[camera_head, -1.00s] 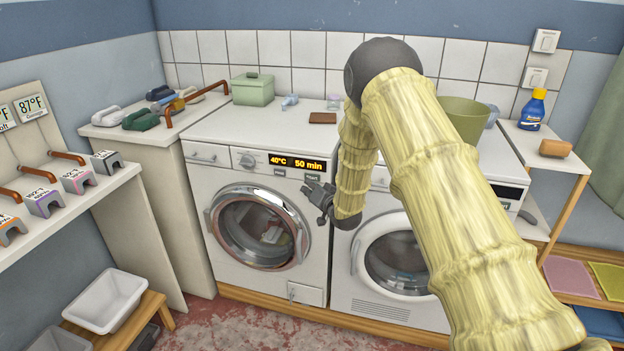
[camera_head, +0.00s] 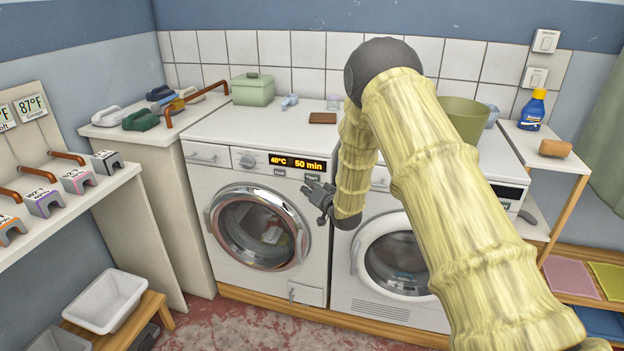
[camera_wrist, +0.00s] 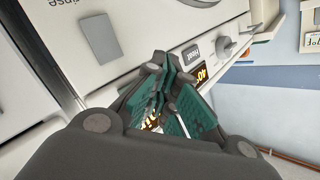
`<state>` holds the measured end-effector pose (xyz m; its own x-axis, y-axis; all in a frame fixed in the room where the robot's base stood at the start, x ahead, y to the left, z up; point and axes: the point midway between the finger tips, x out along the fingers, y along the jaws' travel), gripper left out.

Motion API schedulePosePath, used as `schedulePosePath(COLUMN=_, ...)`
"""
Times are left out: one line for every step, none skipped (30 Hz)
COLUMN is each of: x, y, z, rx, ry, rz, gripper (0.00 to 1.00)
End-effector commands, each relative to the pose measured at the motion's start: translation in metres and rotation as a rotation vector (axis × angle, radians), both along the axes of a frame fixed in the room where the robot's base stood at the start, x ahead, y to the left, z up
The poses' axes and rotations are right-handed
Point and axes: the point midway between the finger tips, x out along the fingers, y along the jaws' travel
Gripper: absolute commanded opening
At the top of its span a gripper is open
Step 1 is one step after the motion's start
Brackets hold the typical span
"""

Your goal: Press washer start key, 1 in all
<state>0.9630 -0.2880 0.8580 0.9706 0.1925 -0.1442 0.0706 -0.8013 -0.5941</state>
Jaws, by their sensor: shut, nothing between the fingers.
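The white washer (camera_head: 228,168) stands on the left, with a lit display (camera_head: 297,163) reading 40°C and 50 min. Below the display are two small dark keys: a left key (camera_head: 279,171) and the start key (camera_head: 311,177) at the right. My gripper (camera_head: 309,186) is shut and empty, its tips just below the start key at the front panel. I cannot tell whether they touch it. In the wrist view the closed fingers (camera_wrist: 160,72) cover part of the panel and display. One dark labelled key (camera_wrist: 192,54) shows beside them; the start key is not clearly visible there.
A second front-loading machine (camera_head: 345,285) stands right of the washer, partly behind my arm. A green box (camera_head: 253,90) and a brown block (camera_head: 322,118) lie on top. The washer's round door (camera_head: 258,228) is closed below the panel.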

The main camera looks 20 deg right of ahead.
Motion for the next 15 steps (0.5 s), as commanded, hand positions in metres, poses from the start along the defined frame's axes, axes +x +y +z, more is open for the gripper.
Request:
schedulePosePath(x=0.0005, y=-0.0006, z=0.0000, rx=0.000, ry=0.000, rz=0.000, gripper=0.00)
schedulePosePath(x=0.0010, y=-0.0010, z=-0.0001, rx=0.000, ry=-0.001, rz=-0.001, gripper=0.00)
schedulePosePath(x=0.0018, y=-0.0017, z=-0.0001, rx=0.000, ry=-0.001, rz=-0.001, gripper=0.00)
schedulePosePath(x=0.0025, y=-0.0022, z=-0.0001, rx=0.001, ry=-0.001, rz=-0.001, gripper=0.00)
schedulePosePath(x=0.0033, y=-0.0027, z=0.0000, rx=0.000, ry=-0.001, rz=-0.001, gripper=0.00)
schedulePosePath(x=0.0044, y=-0.0034, z=0.0001, rx=0.000, ry=-0.002, rz=-0.001, gripper=0.00)
schedulePosePath(x=0.0052, y=-0.0039, z=0.0003, rx=0.000, ry=-0.002, rz=-0.001, gripper=0.00)
schedulePosePath(x=0.0059, y=-0.0041, z=0.0003, rx=0.000, ry=-0.001, rz=-0.001, gripper=0.00)
schedulePosePath(x=0.0065, y=-0.0044, z=0.0004, rx=0.000, ry=-0.001, rz=-0.001, gripper=0.00)
schedulePosePath(x=0.0068, y=-0.0045, z=0.0005, rx=-0.001, ry=-0.001, rz=0.000, gripper=0.00)
schedulePosePath(x=0.0069, y=-0.0045, z=0.0005, rx=-0.001, ry=-0.001, rz=0.000, gripper=0.00)
schedulePosePath(x=0.0069, y=-0.0043, z=0.0004, rx=-0.001, ry=0.000, rz=0.000, gripper=0.00)
schedulePosePath(x=0.0069, y=-0.0043, z=0.0004, rx=-0.001, ry=0.000, rz=0.000, gripper=0.00)
schedulePosePath(x=0.0068, y=-0.0044, z=0.0005, rx=-0.001, ry=0.000, rz=0.000, gripper=0.00)
schedulePosePath(x=0.0068, y=-0.0044, z=0.0005, rx=-0.001, ry=0.000, rz=0.000, gripper=0.00)
